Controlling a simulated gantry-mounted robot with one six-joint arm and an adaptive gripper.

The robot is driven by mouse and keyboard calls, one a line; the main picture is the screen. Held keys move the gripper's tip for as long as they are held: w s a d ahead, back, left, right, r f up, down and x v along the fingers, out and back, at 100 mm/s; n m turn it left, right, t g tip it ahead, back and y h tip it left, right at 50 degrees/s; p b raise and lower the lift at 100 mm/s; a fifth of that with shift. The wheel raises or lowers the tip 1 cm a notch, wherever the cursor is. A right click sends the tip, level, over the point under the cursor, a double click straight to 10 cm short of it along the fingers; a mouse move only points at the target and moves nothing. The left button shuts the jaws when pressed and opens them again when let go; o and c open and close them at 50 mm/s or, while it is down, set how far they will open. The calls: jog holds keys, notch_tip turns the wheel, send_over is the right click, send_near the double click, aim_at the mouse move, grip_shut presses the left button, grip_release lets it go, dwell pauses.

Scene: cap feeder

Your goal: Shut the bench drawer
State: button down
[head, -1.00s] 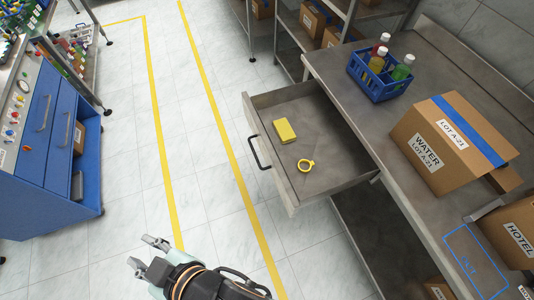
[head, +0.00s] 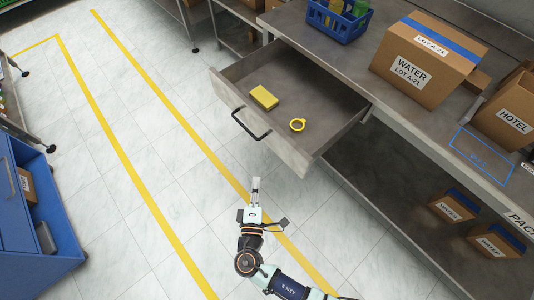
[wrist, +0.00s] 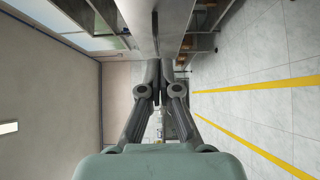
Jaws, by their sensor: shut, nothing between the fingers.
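The bench drawer (head: 228,89) is pulled well out from the grey metal bench (head: 376,100) in the head view. It has a dark bar handle (head: 250,124) on its front. My gripper (head: 256,184) is shut and empty. In the head view it appears just below the drawer's front, apart from the handle. In the wrist view the shut fingers (wrist: 159,68) point toward a grey metal surface; I cannot tell which part it is.
On the bench stand a blue crate (head: 333,27) with bottles, a WATER carton (head: 425,58) and a HOTEL carton (head: 508,115). More cartons (head: 452,205) sit on the lower shelf. A blue cabinet (head: 40,240) stands at the left. Marble floor in front of the drawer is clear.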

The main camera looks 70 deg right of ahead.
jog(key=b, duration=0.2)
send_near(269, 139)
jog(key=w+d, duration=0.2)
jog(key=w, duration=0.1)
jog(key=d, duration=0.2)
jog(key=s+d+b, duration=0.1)
jog(key=shift+d+r, duration=0.1)
jog(key=shift+r, duration=0.2)
jog(key=shift+s+d, duration=0.2)
jog(key=shift+d, duration=0.15)
